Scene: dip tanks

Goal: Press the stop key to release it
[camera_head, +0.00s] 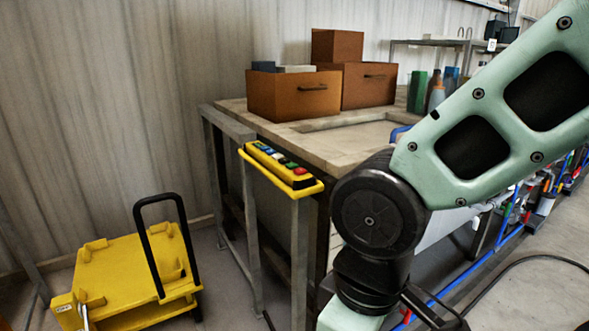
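A yellow control box (277,164) with a row of small coloured keys sits on a grey metal stand, left of the picture's middle. A red key (300,171) is at its near right end and looks like the stop key. Green, blue and pale keys lie behind it along the row. I cannot tell whether the red key is pressed in. My arm reaches in from the right and bends down at a dark joint, to the right of the box and apart from it in the picture. My gripper is out of view below the bottom edge.
A workbench (345,143) with brown boxes (293,95) stands behind the control box. A yellow cart (125,280) with a black handle is on the floor at lower left. Blue rails and a black cable (520,258) run along the right. The corrugated wall closes off the left.

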